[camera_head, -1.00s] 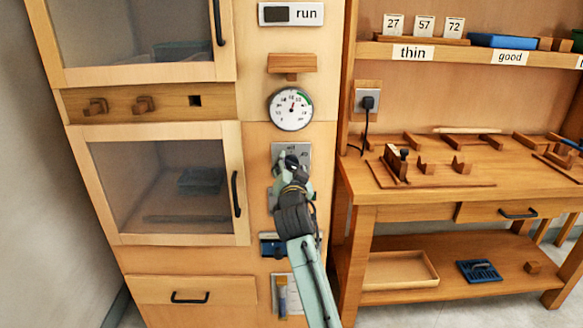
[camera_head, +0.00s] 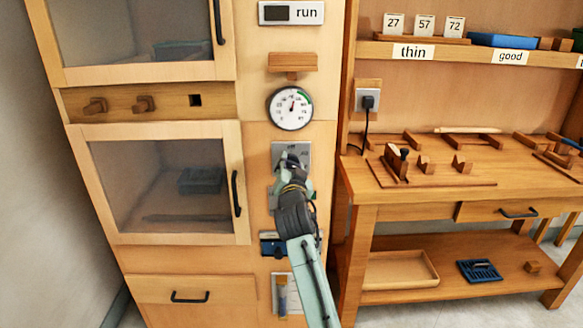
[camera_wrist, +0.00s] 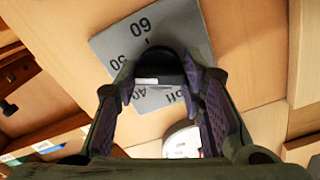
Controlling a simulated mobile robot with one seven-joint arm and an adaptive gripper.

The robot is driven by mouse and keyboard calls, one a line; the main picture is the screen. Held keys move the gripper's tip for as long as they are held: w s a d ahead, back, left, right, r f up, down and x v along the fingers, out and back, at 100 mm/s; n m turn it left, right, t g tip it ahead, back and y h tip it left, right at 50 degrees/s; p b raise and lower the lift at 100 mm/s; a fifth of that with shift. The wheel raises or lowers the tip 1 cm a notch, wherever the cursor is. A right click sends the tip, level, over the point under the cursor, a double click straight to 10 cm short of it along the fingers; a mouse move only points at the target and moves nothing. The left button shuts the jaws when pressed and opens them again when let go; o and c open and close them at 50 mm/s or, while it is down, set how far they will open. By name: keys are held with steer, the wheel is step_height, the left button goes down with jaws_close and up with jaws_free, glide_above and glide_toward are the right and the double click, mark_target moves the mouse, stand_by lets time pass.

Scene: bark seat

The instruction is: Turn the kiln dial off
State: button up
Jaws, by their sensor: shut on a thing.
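The kiln dial is a black knob (camera_wrist: 155,66) on a grey plate (camera_wrist: 110,42) with printed marks. In the wrist view my gripper (camera_wrist: 158,82) has a finger on either side of the knob and is shut on it. Readable marks are "60" and parts of others; a pale patch shows on the knob. In the head view the plate (camera_head: 304,150) is below the round gauge, and my gripper (camera_head: 290,166) covers the knob and much of the plate. The knob's exact setting cannot be told.
Glass-fronted doors stand left. A workbench (camera_head: 430,185) with wooden pieces stands close on the right.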

steer(key=n+b, duration=0.1)
steer(key=n, duration=0.4)
steer(key=shift+n, duration=0.4)
steer(key=n+b, duration=0.1)
steer(key=n, duration=0.4)
steer(key=shift+n, duration=0.3)
steer(key=n+b, duration=0.1)
steer(key=n, duration=0.5)
steer(key=n+b, duration=0.1)
steer(key=n, duration=0.4)
steer(key=shift+n, duration=0.3)
steer(key=o, duration=1.2)
steer(key=shift+c, duration=0.2)
